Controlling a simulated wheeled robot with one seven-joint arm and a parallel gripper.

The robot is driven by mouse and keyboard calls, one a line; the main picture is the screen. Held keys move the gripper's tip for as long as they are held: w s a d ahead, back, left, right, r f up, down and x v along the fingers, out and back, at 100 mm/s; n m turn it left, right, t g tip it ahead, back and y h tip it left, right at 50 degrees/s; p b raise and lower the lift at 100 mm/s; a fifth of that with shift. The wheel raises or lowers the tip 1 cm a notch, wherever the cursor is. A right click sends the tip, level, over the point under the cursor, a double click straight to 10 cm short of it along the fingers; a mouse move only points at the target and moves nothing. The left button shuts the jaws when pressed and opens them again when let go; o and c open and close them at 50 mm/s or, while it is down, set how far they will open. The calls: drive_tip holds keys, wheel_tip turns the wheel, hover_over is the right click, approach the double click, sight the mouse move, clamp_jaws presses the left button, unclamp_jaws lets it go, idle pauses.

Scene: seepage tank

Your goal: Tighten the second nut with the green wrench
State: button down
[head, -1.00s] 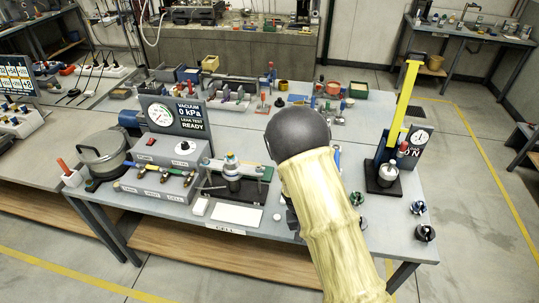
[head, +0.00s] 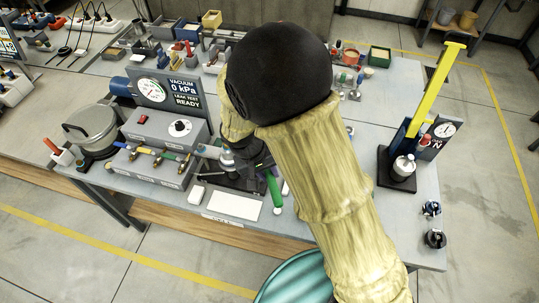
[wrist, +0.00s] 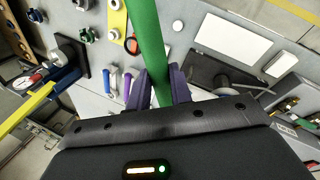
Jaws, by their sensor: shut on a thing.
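The green wrench (wrist: 147,35) runs up between the two purple fingers of my gripper (wrist: 163,85) in the wrist view. The gripper is shut on it. In the head view the green wrench's handle (head: 274,192) shows just right of the dark cell stand (head: 232,182), pointing toward the table's front edge. The cell is partly hidden by my arm. In the wrist view, a black plate with a grey round part (wrist: 222,82) lies right of the gripper. The nuts cannot be made out, and the wrench's working end is hidden in the head view.
A white card (head: 234,205) lies at the table's front edge. A valve box (head: 153,165) and a vacuum gauge panel (head: 170,92) stand left of the cell.

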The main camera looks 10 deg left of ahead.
drive_tip(key=shift+w+a+r, duration=0.15)
drive_tip(key=shift+a+r, duration=0.05)
drive_tip(key=shift+r, duration=0.05)
drive_tip(key=shift+f+b, duration=2.35)
drive_tip(key=shift+f, duration=0.6)
drive_tip(key=shift+f+b, duration=0.9)
drive_tip(key=shift+f, duration=0.15)
drive_tip(key=shift+s+a+m, duration=0.4)
drive_tip(key=shift+a+m, duration=0.4)
drive_tip(key=shift+a, duration=0.1)
